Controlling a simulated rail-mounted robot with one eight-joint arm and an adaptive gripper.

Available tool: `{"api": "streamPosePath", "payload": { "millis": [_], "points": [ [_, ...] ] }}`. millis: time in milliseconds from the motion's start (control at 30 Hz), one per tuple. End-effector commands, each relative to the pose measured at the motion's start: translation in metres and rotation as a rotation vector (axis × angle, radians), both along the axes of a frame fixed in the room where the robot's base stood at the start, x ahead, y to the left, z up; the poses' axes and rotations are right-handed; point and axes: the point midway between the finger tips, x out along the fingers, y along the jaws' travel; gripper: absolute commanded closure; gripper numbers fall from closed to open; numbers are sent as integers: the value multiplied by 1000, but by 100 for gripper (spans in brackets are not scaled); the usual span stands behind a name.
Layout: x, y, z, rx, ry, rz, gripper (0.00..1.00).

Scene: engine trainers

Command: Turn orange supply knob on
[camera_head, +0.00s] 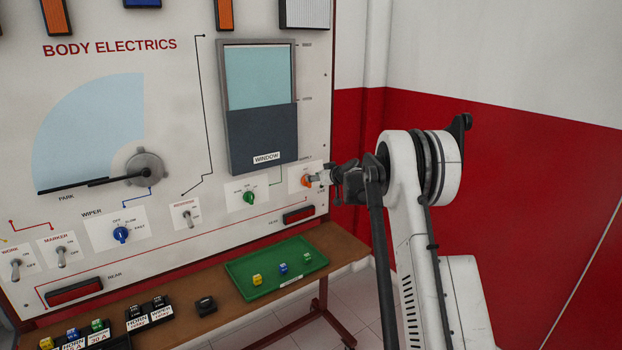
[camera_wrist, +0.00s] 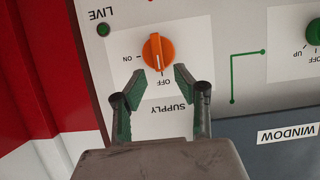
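The orange supply knob (camera_wrist: 157,50) sits on a white label plate with ON at its left and OFF below it in the wrist view. Its white mark points down, toward OFF. In the head view the knob (camera_head: 306,181) is at the right edge of the panel, partly behind my gripper (camera_head: 320,177). In the wrist view my gripper (camera_wrist: 158,78) is open, with its two fingertips apart just below the knob and nothing between them. I cannot tell whether a finger touches the panel. The LIVE lamp (camera_wrist: 103,30) is dark green.
A green knob (camera_head: 249,198) and the window display (camera_head: 262,140) are left of the supply knob. A blue wiper knob (camera_head: 121,234) and toggle switches are farther left. A green tray (camera_head: 240,284) with small coloured fuses sits on the bench below. A red wall is at the right.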

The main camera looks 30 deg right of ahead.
Motion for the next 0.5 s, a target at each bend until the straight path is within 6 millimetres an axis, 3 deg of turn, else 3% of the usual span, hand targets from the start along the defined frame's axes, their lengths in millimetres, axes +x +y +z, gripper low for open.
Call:
{"api": "streamPosePath", "payload": {
  "millis": [200,500],
  "points": [
    [20,3,-8,0,1,0,71],
    [26,4,-11,0,1,0,71]
  ]
}}
